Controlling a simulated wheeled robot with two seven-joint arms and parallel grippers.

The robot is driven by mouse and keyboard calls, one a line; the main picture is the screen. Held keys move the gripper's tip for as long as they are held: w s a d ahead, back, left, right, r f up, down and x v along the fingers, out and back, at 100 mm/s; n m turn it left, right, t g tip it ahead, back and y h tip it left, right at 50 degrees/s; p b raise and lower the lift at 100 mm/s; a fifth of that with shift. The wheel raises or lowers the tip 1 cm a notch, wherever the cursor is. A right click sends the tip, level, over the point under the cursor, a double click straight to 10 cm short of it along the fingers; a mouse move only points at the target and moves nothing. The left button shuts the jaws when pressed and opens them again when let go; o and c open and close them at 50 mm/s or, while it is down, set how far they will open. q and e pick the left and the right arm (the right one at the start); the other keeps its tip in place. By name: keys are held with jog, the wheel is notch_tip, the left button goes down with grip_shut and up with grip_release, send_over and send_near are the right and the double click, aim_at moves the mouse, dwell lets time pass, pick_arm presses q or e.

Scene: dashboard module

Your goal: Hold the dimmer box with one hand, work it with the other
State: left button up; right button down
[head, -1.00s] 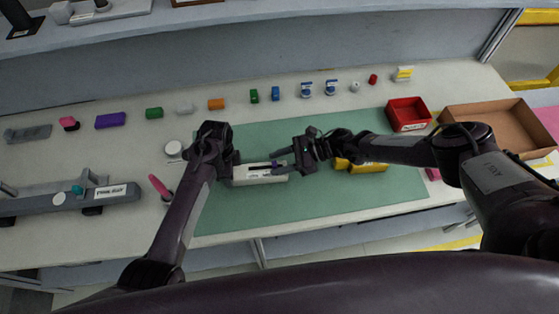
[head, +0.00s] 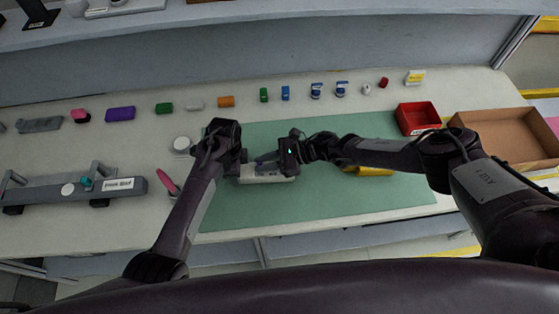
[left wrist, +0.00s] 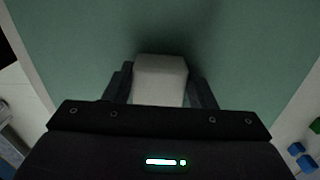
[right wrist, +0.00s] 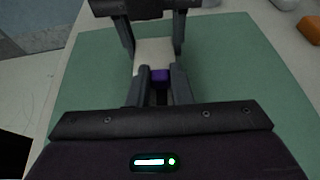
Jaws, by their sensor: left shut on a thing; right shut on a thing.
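The dimmer box (head: 270,177) is a pale, long box above the green mat, with dark marks on its front side. My left gripper (head: 240,168) is shut on its left end; the left wrist view shows the pale box end (left wrist: 160,78) between the fingers. A small purple knob (right wrist: 161,76) shows on the box in the right wrist view. My right gripper (right wrist: 160,82) is shut on this knob, with a finger at each side. In the head view, the right fingers (head: 263,160) hide the knob. The box's underside is hidden.
The green mat (head: 330,205) is mostly clear in front. A yellow object (head: 375,171) lies partly behind my right forearm. A red bin (head: 416,117) and a brown tray (head: 510,140) stand at the right. A grey fixture (head: 65,190) is at the left, and several small blocks line the back.

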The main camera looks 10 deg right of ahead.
pick_arm(q)
jog(key=shift+s+d, duration=0.1)
jog(key=shift+d, duration=0.05)
pick_arm(e)
jog(key=shift+a, duration=0.3)
jog(key=c, duration=1.3)
grip_release()
jog(key=shift+d, duration=0.1)
jog(key=shift+d+r, duration=0.2)
jog(key=shift+d, duration=0.3)
jog(key=v, duration=1.1)
pick_arm(q)
jog(key=o, duration=1.4)
pick_arm(e)
jog(key=shift+f, duration=0.1)
